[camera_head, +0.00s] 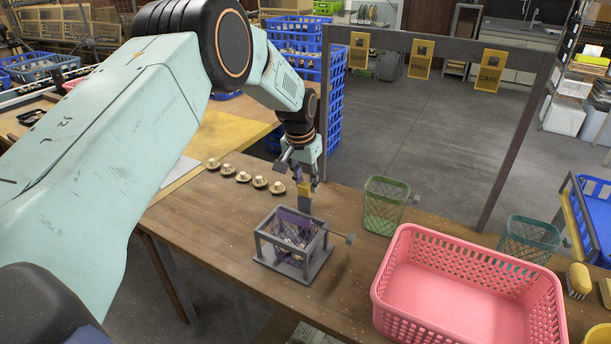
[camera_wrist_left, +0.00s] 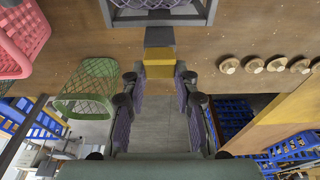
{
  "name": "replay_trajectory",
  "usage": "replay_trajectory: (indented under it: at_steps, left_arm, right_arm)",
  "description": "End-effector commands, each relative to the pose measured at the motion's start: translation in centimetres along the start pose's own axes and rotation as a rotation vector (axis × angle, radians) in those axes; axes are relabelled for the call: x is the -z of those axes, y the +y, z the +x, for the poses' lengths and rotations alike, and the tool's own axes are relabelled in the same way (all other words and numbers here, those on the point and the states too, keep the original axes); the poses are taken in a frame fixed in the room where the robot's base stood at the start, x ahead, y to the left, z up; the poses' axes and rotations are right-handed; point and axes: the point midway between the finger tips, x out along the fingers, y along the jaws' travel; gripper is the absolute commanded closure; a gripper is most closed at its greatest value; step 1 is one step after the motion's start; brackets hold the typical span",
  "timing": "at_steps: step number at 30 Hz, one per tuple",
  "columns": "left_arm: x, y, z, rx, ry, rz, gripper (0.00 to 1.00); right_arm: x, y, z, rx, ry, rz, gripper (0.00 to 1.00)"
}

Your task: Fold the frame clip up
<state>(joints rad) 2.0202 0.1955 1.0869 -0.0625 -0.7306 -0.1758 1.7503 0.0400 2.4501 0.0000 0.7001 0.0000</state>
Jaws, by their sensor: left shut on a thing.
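The frame clip is a short grey bar (camera_head: 305,204) with a yellow tab (camera_head: 304,188) at its end. It stands up at the back of a grey metal frame (camera_head: 291,271), which holds a purple mesh basket (camera_head: 289,217) with pale pieces inside. My left gripper (camera_head: 303,180) reaches down from above and is shut on the yellow tab. In the left wrist view, the yellow tab (camera_wrist_left: 158,63) sits between the fingertips (camera_wrist_left: 159,74), and the grey bar (camera_wrist_left: 159,37) runs to the frame's edge (camera_wrist_left: 160,20). My right gripper is not in view.
Several mushrooms (camera_head: 244,177) lie in a row left of the frame. A green basket (camera_head: 384,207), a pink crate (camera_head: 461,252) and a teal basket (camera_head: 527,240) stand to the right. A grey post rack with yellow signs (camera_head: 420,59) rises behind the wooden table (camera_head: 205,225).

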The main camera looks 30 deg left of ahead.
Motion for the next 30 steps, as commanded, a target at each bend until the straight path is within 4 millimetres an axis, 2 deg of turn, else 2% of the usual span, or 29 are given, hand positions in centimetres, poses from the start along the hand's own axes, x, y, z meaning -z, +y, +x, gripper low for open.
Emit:
replay_trajectory:
  at_steps: [5,15,30]
  left_arm:
    - [0.5,-0.2,0.1,0.003,-0.06,0.0,1.0]
    - [1.0,-0.2,0.6,0.003,-0.156,-0.001,1.0]
    - [1.0,-0.1,0.3,0.002,-0.209,0.0,1.0]
  right_arm:
    - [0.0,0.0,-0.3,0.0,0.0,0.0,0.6]
    - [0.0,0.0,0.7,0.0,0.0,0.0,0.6]
    - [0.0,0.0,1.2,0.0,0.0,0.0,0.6]
